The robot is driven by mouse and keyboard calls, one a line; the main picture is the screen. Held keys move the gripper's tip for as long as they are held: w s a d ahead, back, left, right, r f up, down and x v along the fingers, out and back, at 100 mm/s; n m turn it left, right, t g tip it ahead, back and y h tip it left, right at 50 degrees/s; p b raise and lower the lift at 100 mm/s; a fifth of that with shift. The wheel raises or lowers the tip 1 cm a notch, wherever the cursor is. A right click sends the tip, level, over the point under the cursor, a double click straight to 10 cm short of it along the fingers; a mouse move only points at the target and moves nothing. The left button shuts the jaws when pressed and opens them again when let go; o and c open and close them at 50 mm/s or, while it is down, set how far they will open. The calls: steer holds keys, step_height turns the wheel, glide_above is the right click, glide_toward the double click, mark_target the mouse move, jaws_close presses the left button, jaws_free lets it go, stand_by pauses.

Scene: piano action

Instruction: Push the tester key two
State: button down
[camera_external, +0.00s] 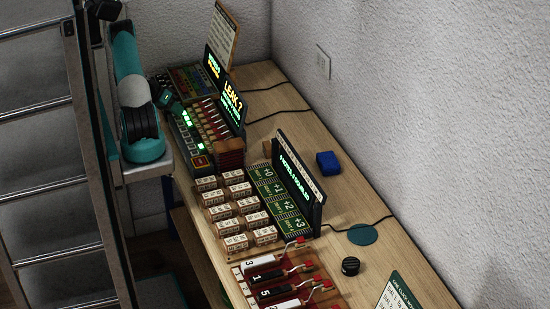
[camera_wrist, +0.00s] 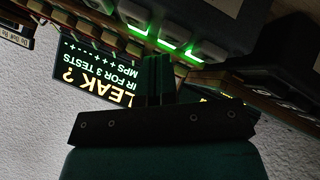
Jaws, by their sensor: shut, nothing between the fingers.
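The tester has a row of light keys with green lights (camera_external: 187,118) along its front edge, below a dark screen reading "LEAK?" (camera_external: 232,103). In the wrist view the screen (camera_wrist: 100,78) appears upside down, and several keys (camera_wrist: 172,47) glow green at their edges. Which one is key two cannot be read. My gripper (camera_wrist: 158,62) is shut and empty, its dark fingers pointing at the key row; contact cannot be judged. In the external view my gripper (camera_external: 172,100) is small and dark at the far end of the key row, partly hidden by my arm.
Brown stacked blocks (camera_external: 229,153) stand at the tester's near end. Several printed blocks (camera_external: 222,211), a green board (camera_external: 280,200) with a screen, and black and white levers (camera_external: 270,275) lie nearer. A blue box (camera_external: 328,163) and black knob (camera_external: 350,266) sit toward the wall.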

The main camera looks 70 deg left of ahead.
steer(key=shift+f, duration=0.1)
steer(key=shift+f+b, duration=0.35)
steer(key=shift+b, duration=0.1)
steer(key=shift+r, duration=0.45)
steer(key=shift+r+p, duration=2.05)
steer(key=shift+r, duration=1)
